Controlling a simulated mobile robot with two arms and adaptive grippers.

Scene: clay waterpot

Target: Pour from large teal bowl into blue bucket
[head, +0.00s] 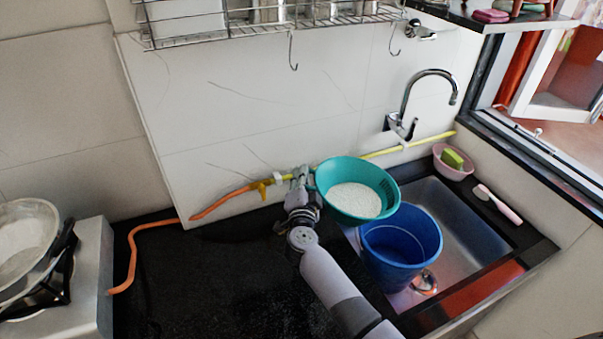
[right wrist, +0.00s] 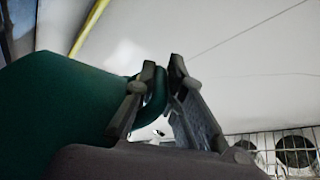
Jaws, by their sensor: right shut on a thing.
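The teal bowl (head: 333,165) holds a white grain-like heap (head: 355,200). It is up at the sink's back left edge, tilted a little toward the front. My right gripper (head: 303,176) is shut on the bowl's left rim. In the right wrist view, the gripper (right wrist: 160,85) has the teal rim between its fingers, and the bowl (right wrist: 55,100) fills the left side. The blue bucket (head: 402,250) stands upright in the sink, in front of and slightly right of the bowl. The bowl hides part of the bucket's back rim. My left gripper is not in view.
The steel sink (head: 465,225) has a curved faucet (head: 408,98) behind it. A pink bowl with a green sponge (head: 453,161) and a pink brush (head: 498,205) are at right. A stove (head: 90,285) stands at left. The black counter (head: 200,285) is clear.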

